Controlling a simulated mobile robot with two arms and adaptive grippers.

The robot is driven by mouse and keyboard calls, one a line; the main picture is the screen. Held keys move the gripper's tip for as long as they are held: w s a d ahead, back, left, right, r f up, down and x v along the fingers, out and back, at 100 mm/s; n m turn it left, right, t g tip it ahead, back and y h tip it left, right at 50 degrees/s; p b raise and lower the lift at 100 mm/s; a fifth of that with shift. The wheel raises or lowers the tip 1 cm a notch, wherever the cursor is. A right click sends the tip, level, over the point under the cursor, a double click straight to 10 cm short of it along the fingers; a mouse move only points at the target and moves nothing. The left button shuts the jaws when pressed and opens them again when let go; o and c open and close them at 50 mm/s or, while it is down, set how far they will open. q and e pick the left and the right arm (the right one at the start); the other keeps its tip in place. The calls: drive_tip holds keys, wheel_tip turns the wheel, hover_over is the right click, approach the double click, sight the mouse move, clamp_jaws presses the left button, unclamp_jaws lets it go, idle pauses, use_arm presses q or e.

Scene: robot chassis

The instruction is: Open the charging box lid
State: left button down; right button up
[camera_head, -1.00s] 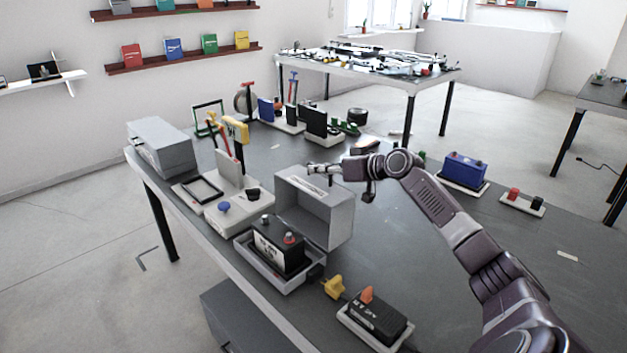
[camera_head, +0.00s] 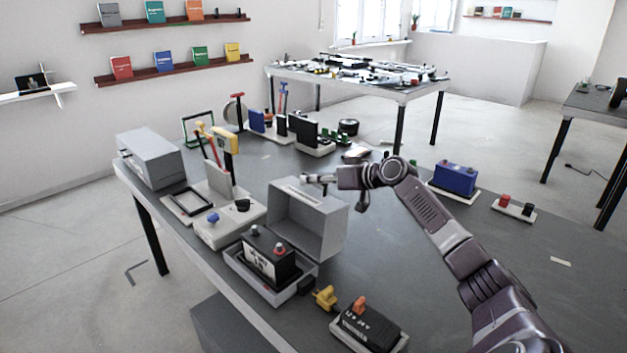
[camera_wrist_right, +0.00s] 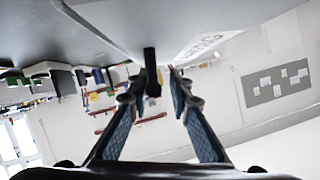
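The charging box is a grey tray-like base (camera_head: 242,274) with a battery (camera_head: 268,256) in it, black with a white label. My right gripper (camera_head: 310,178) is at the lid's upper edge. In the right wrist view its two fingers (camera_wrist_right: 154,80) are apart, with a short black handle (camera_wrist_right: 151,66) between the tips and gaps on both sides. The lid's pale face (camera_wrist_right: 170,18) with printed letters fills the top there. My left gripper is not in view.
A closed grey box (camera_head: 150,158) stands at the table's left end. The table (camera_head: 450,262) is mostly clear to the right.

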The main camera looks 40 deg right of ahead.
drive_tip(key=shift+s+d+r, duration=0.15)
drive_tip(key=shift+s+r, duration=0.05)
drive_tip(key=shift+s, duration=0.45)
drive_tip(key=v, duration=1)
drive_tip(key=shift+s+r, duration=0.15)
drive_tip(key=shift+s, duration=0.15)
